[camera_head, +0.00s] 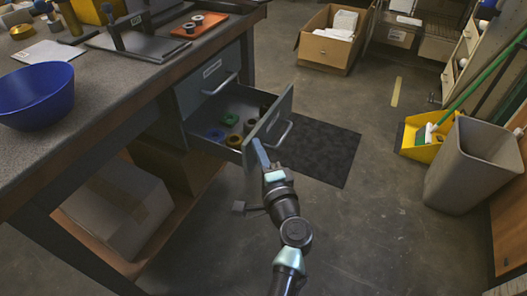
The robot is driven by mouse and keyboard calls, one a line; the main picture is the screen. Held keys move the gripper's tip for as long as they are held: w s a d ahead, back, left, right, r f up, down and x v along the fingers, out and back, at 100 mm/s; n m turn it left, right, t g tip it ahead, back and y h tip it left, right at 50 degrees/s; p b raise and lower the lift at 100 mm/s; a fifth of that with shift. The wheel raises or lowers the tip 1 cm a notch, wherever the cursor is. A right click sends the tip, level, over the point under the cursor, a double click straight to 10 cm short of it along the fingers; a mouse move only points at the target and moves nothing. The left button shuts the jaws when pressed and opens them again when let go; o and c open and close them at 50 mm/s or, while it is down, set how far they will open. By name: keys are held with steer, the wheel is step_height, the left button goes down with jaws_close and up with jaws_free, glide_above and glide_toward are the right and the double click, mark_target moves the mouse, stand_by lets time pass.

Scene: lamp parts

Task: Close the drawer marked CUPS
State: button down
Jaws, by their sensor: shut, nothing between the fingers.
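An open grey-blue drawer (274,117) sticks out from the unit under the workbench. Its bar handle (287,131) is on the outer side of its front panel. Several small round parts, blue, green, yellow and dark, lie inside. I cannot read a CUPS mark on this drawer front from here. My gripper (260,152) is shut and empty, at the near end of the drawer front, left of the handle. I cannot tell whether it touches the panel. A closed drawer (205,82) above has a white label (212,68) too small to read.
The workbench (130,72) with a blue bowl (38,92) is at left. A cardboard box (124,212) sits on its lower shelf. A dark mat (325,148) lies right of the drawer. A grey bin (470,165) stands at right. The floor between is clear.

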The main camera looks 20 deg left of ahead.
steer(key=a+b, duration=0.2)
steer(key=a, duration=1.2)
steer(key=shift+w+a+b, duration=0.25)
steer(key=shift+b, duration=0.05)
steer(key=shift+d, duration=0.1)
